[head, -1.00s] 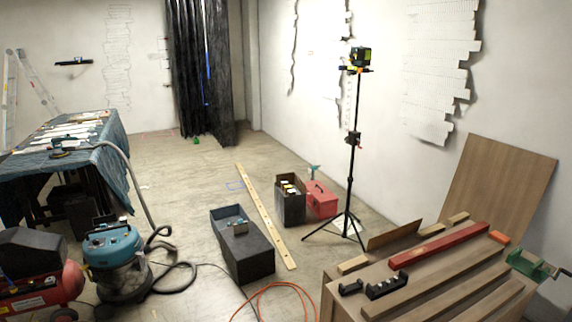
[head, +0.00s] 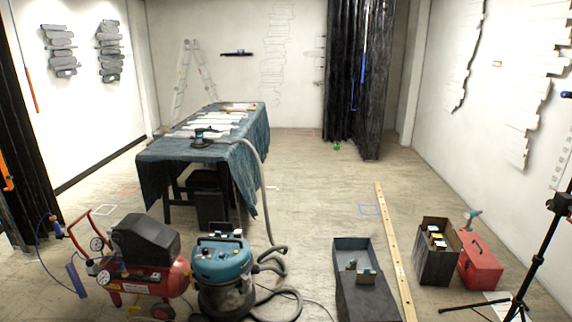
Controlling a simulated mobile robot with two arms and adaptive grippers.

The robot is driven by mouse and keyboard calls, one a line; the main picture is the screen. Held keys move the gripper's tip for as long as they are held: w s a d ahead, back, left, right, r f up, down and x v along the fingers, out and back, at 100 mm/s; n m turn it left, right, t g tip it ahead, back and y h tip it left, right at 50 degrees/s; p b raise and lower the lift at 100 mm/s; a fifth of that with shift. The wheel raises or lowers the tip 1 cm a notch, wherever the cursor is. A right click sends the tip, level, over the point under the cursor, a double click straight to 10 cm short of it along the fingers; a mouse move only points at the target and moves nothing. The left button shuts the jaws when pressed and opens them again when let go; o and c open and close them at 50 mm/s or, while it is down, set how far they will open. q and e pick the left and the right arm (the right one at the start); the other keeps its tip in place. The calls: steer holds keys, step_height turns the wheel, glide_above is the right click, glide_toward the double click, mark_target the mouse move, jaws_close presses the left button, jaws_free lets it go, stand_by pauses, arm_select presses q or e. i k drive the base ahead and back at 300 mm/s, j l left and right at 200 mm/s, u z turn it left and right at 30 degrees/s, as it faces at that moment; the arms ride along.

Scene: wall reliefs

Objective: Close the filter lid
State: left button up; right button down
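A shop vacuum (head: 222,262) with a teal top and a grey drum stands on the floor at the lower middle. Its grey hose (head: 266,205) runs up to a sander (head: 203,137) on the draped table. A small dark part shows at the back of the vacuum's top; I cannot tell whether it is a raised filter lid. Neither of my grippers is in view.
A red air compressor (head: 150,272) stands close on the vacuum's left. A table with a blue cloth (head: 245,165) is behind it. A dark grey box (head: 365,299), a long wooden strip (head: 393,250) and a red toolbox (head: 481,265) are to the right.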

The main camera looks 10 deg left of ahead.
mark_target(213, 226)
steer(key=i, duration=0.85)
steer(key=i+l+u, duration=0.1)
steer(key=i, duration=0.75)
